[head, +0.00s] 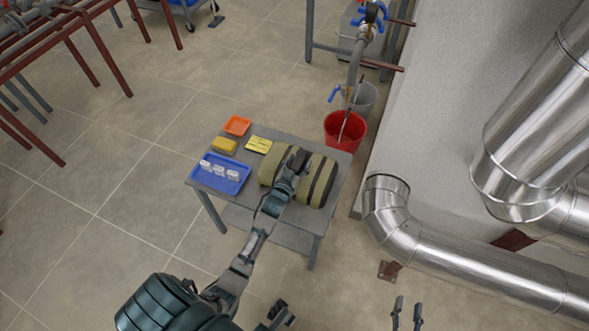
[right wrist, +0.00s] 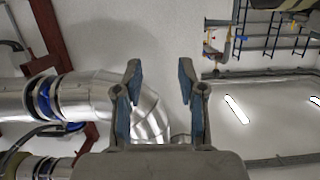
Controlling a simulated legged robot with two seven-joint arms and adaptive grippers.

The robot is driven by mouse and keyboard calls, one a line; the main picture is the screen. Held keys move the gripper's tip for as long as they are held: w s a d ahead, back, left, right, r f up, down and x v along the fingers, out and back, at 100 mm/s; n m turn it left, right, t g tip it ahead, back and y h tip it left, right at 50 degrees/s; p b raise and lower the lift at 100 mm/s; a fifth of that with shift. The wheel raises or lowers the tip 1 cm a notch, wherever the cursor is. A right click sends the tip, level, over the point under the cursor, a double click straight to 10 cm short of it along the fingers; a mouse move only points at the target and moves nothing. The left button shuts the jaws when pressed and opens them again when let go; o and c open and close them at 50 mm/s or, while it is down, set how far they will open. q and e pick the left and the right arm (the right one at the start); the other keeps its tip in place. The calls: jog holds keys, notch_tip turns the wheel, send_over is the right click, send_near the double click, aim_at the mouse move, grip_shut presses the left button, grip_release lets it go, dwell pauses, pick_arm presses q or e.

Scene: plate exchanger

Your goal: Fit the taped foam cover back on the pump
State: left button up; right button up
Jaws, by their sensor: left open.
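The taped foam cover (head: 325,180), olive with dark bands, lies on the grey table (head: 262,218) in the head view. My left gripper (head: 297,160) is over the middle of the cover and hides part of it; I cannot tell whether its fingers touch it. It is open. My right gripper (head: 407,312) is open and empty at the bottom right, well away from the table. Its two fingers also show apart in the right wrist view (right wrist: 160,82). I cannot make out the pump with certainty.
A blue tray (head: 203,182) with white items, a yellow sponge (head: 224,145), an orange tray (head: 237,125) and a yellow note (head: 259,144) share the table. A red bucket (head: 338,141) stands behind it. Silver pipework (head: 440,250) runs along the right.

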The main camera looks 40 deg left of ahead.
pick_arm(q)
jog(key=p+v, duration=0.3)
jog(key=v, duration=0.9)
jog(key=s+d+f+m+g+h, duration=0.2)
jog(key=s+d+m+g+h, duration=0.2)
jog(key=s+d, duration=1.2)
jog(key=s+g+h, duration=0.1)
jog(key=s+g, duration=0.1)
jog(key=shift+f+m+g+h, duration=0.3)
jog(key=shift+f+m+g, duration=0.1)
pick_arm(e)
jog(key=s+d+f+g+h, duration=0.1)
jog(key=s+d+f+g, duration=0.2)
jog(key=s+f+g, duration=0.2)
jog(key=shift+s+f+g, duration=0.4)
jog(key=shift+s+f, duration=0.15)
jog(key=shift+a, duration=0.15)
